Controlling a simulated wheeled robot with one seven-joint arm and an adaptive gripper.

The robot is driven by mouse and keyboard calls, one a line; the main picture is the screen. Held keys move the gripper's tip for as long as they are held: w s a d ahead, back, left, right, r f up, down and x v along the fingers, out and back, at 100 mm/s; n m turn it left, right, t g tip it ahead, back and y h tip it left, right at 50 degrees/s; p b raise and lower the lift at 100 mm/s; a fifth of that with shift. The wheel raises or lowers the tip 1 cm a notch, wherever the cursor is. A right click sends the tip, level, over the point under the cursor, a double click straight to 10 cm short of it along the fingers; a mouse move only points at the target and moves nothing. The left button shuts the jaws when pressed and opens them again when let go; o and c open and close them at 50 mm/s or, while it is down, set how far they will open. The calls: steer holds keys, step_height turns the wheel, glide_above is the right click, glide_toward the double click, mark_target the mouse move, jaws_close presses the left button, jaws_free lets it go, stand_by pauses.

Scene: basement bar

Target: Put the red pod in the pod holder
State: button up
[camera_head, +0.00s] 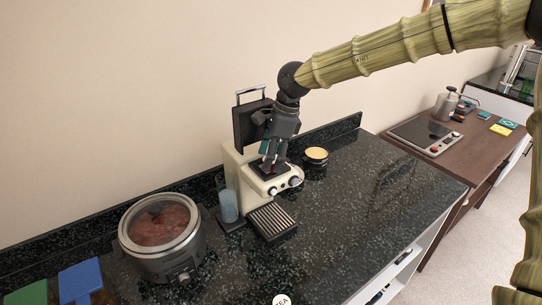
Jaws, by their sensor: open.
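A cream coffee machine (237,170) stands against the back wall with its dark lid (247,122) raised. My gripper (270,163) points down over the top of the machine, with its fingers open. Its fingertips are very close to the dark recess on the machine's top, where the pod holder seems to be. A small dark reddish patch shows at the fingertips; it may be the red pod, but I cannot tell it clearly. The fingers hide most of the recess, and I cannot tell whether they touch anything.
A slatted drip tray (271,221) juts from the machine's front. A bluish container (228,205) stands to its left and a round cooker (162,237) further left. A yellow-topped tin (316,155) is to the right. The counter's right side (390,195) is clear.

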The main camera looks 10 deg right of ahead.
steer(key=shift+r, duration=0.15)
steer(key=shift+r, duration=0.6)
steer(key=b+v, duration=0.3)
steer(key=v, duration=0.8)
steer(key=shift+r, duration=0.35)
steer(key=shift+d, duration=0.1)
